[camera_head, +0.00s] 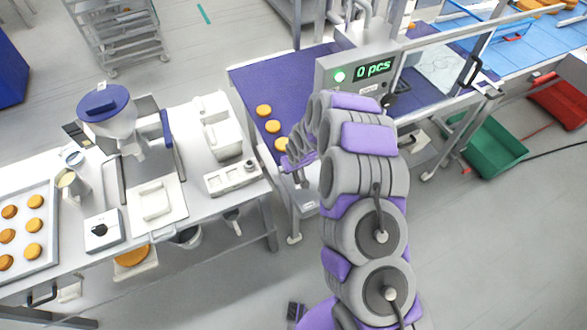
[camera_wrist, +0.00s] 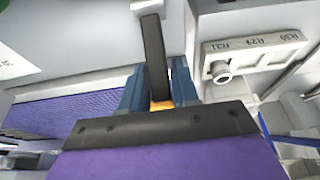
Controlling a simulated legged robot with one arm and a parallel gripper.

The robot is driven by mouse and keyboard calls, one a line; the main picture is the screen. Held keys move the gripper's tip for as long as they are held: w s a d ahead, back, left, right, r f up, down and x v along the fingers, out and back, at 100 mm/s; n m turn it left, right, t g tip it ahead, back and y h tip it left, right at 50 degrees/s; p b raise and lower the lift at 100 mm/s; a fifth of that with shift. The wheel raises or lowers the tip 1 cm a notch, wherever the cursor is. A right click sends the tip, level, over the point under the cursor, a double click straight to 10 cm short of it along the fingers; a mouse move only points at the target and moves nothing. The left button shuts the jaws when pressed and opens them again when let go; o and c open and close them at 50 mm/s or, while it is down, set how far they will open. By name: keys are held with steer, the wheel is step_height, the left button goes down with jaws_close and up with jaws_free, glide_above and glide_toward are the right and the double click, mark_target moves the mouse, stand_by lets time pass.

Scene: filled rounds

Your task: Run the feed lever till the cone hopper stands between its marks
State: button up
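The cone hopper (camera_head: 112,122), pale with a blue lid (camera_head: 103,101), stands on the left bench. Its marks and fill level are too small to make out. My gripper (camera_head: 298,176) is low, between the bench and the purple belt, partly hidden by my arm. In the wrist view, its two blue fingers (camera_wrist: 157,92) stand apart. A dark upright bar (camera_wrist: 154,45) lies between them, with a pale piece at its top. I cannot tell whether it is the feed lever or whether the fingers press on it. A bit of orange shows below it.
The purple belt (camera_head: 262,82) carries several orange rounds. A counter box (camera_head: 360,70) reads "0 pcs" with a green light. A labelled white block (camera_head: 232,177) is left of my gripper; it also shows in the wrist view (camera_wrist: 255,52). A tray (camera_head: 50,200) holds more rounds.

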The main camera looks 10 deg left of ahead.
mark_target(299, 187)
steer(key=shift+o, duration=1.2)
steer(key=shift+f, duration=0.15)
steer(key=shift+s, duration=0.1)
steer(key=v, duration=1.7)
steer(key=shift+r, duration=0.25)
steer(key=shift+a, duration=0.1)
steer(key=s+d+r+m+g+h+b, duration=0.1)
steer(key=s+d+r+m+b, duration=0.15)
steer(key=s+d, duration=0.45)
steer(key=s+d+r+m+g+h+b, duration=0.1)
steer(key=s+d+r+b, duration=0.3)
steer(key=s+d, duration=0.3)
steer(key=s+d+m+g+b, duration=0.1)
steer(key=s+d+b, duration=0.1)
steer(key=s, duration=0.9)
steer(key=s+d+m+g+b, duration=0.2)
steer(key=s+d+b, duration=0.1)
steer(key=s, duration=0.8)
steer(key=shift+d, duration=0.65)
